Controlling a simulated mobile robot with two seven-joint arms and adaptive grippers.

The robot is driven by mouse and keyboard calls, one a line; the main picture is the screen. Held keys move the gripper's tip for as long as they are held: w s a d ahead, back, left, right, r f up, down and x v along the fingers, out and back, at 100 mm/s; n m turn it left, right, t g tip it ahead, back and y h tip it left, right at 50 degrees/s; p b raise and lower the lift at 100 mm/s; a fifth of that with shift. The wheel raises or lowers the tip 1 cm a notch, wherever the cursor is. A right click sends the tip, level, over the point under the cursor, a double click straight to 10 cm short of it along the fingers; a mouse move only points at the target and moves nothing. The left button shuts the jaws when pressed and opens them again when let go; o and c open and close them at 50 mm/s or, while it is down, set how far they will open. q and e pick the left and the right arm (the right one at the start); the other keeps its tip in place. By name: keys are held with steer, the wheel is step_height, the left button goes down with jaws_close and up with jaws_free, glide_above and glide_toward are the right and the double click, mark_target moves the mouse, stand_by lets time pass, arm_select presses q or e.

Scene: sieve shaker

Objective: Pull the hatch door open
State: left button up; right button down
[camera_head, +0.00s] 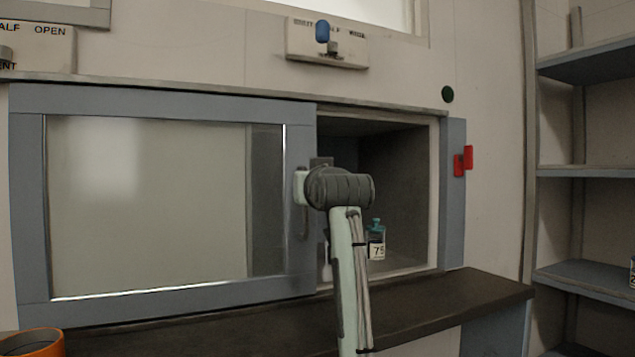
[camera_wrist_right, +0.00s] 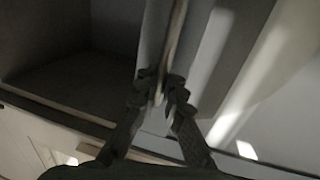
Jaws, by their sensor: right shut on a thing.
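The hatch door (camera_head: 180,103) is a grey-blue framed pane. It stands over the left part of the hatch, and the right part is open onto a dark compartment (camera_head: 392,170). My right arm reaches up to the door's right edge. Its gripper, mostly hidden behind the wrist in the head view, shows in the right wrist view (camera_wrist_right: 160,88). There the fingers are closed on a narrow upright part at the door's edge (camera_wrist_right: 178,35); whether it is a separate handle is hard to tell. My left gripper is not in view.
A small teal-capped bottle labelled 75 (camera_head: 376,243) stands in the open compartment. A dark ledge (camera_head: 450,300) runs below the hatch. An orange round container (camera_head: 32,342) is at lower left. A red fitting (camera_head: 463,160) is on the right frame, with shelves (camera_head: 590,172) beyond.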

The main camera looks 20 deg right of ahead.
steer(key=c, duration=1.9)
jaws_free()
steer(key=s+a, duration=0.1)
steer(key=s, duration=1.1)
steer(key=shift+a, duration=0.25)
